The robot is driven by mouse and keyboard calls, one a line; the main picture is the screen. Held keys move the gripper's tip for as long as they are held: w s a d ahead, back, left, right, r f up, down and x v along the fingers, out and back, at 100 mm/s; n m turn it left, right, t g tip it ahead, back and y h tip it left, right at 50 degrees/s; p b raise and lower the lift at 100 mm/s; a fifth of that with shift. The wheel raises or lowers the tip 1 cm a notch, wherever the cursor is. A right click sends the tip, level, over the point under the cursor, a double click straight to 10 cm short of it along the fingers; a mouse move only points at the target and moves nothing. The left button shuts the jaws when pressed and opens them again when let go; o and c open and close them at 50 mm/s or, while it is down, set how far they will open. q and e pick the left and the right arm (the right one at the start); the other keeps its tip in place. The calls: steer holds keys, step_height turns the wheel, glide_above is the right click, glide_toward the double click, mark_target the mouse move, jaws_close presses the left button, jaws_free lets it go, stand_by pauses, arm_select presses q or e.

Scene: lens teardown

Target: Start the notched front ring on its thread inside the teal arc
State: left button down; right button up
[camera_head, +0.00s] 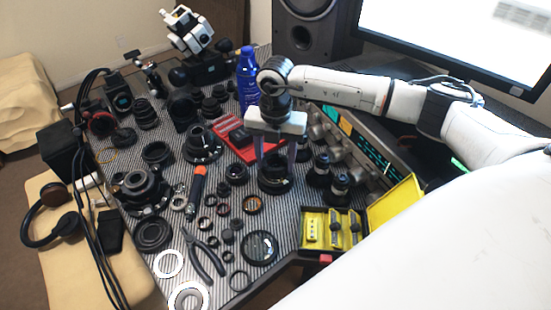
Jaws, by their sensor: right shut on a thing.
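My right gripper (274,158) reaches in from the right and points down over a black lens body (275,187) on the striped mat. Its two grey fingers are shut on a dark ring, probably the notched front ring, at the top of this lens body. The ring is mostly hidden between the fingers. I cannot tell whether it touches the thread or sits level. The notches and the teal arc cannot be made out at this size.
The striped mat (283,226) is crowded with lens parts. A red tray (235,130) and blue bottle (247,80) stand behind the gripper. Dark cylinders (340,184) stand close right, with a yellow case (312,229) in front. Pliers (207,257) and loose rings lie front left.

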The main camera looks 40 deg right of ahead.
steer(key=shift+f, duration=0.3)
stand_by(0.5)
steer(key=o, duration=1.2)
step_height(320, 180, up, 10)
steer(key=b, duration=0.1)
steer(key=shift+r, duration=0.2)
